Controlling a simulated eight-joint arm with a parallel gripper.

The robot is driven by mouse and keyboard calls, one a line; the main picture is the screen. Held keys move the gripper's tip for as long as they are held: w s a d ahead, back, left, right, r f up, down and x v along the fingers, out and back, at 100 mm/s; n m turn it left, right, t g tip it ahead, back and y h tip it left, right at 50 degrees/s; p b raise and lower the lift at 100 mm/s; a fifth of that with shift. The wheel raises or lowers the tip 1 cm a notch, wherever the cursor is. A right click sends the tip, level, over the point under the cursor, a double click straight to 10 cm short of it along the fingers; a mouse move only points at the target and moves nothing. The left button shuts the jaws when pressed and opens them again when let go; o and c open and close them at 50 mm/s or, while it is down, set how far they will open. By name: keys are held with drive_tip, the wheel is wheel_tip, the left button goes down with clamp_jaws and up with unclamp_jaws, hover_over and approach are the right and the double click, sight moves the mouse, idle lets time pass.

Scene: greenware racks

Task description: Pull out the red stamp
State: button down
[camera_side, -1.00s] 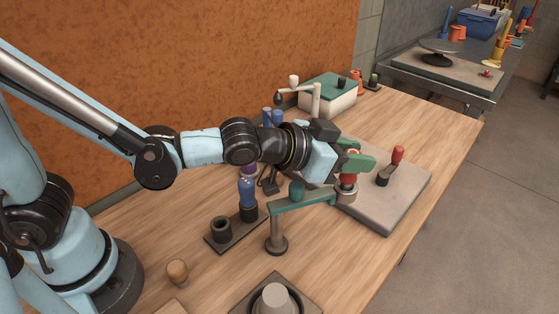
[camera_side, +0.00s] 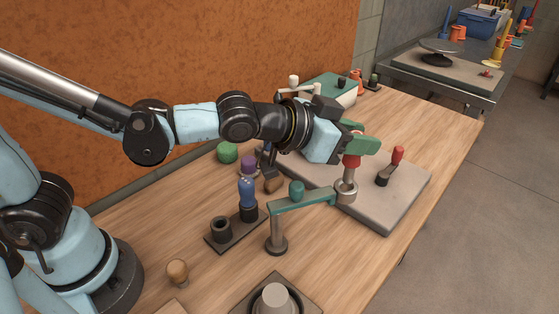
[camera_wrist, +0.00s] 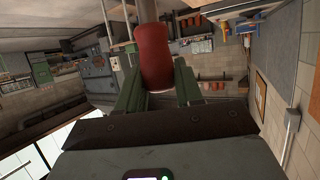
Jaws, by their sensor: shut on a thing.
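The red stamp (camera_side: 352,161) has a red handle above a grey lower part. Its lower part stands in or just over the ring (camera_side: 346,193) at the end of a teal arm; I cannot tell how much is inside. My gripper (camera_side: 362,146) has its green jaws shut on the stamp's handle from the left, and they partly hide its top. In the wrist view the red handle (camera_wrist: 155,55) sits upright between the two green fingers of my gripper (camera_wrist: 158,80).
The teal arm (camera_side: 305,201) stands on a post left of the ring. A grey board (camera_side: 388,212) carries another red-handled piece (camera_side: 397,156) to the right. A blue-handled tool (camera_side: 247,190) and a black cup (camera_side: 221,229) stand at left. The table's right edge is clear.

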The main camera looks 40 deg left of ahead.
drive_tip(key=shift+r, duration=1.25)
